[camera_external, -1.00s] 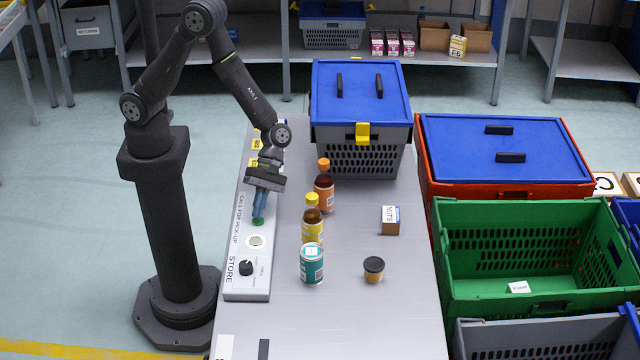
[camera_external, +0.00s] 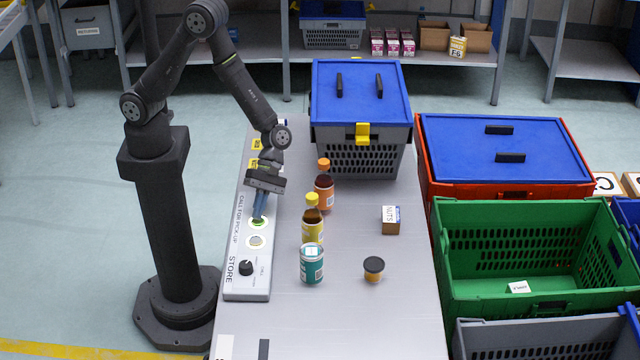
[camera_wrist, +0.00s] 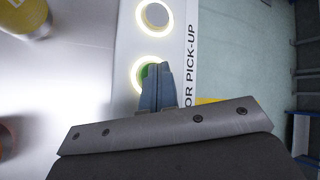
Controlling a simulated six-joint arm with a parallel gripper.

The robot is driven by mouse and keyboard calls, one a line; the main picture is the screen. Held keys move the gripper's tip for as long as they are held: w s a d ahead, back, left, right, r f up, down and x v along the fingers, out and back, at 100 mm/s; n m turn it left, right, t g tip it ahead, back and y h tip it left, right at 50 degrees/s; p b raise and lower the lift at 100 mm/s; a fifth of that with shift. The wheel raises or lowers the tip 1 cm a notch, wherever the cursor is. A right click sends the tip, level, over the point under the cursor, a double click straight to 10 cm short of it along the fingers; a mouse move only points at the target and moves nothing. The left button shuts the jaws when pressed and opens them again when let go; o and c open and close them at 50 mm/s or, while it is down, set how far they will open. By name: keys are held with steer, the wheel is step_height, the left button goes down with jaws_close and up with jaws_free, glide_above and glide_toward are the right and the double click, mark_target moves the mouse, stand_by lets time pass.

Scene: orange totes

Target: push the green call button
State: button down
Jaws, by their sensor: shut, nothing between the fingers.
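The green call button (camera_external: 258,223) is on the grey control panel (camera_external: 235,290) at the table's left edge, with a bright ring around it. In the wrist view the green button (camera_wrist: 146,72) shows beside the blue fingertips, partly covered by them. My gripper (camera_external: 258,215) points down with its fingers shut and empty, and its tips are at the button. Whether the tips press it down is hidden by the fingers.
A pale round button (camera_external: 256,241) and a black knob (camera_external: 246,268) are farther along the panel. Bottles, such as the yellow one (camera_external: 312,230), stand to the right. A lidded grey tote (camera_external: 360,150) stands behind them.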

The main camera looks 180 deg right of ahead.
steer(key=shift+r, duration=0.3)
steer(key=shift+r, duration=3.05)
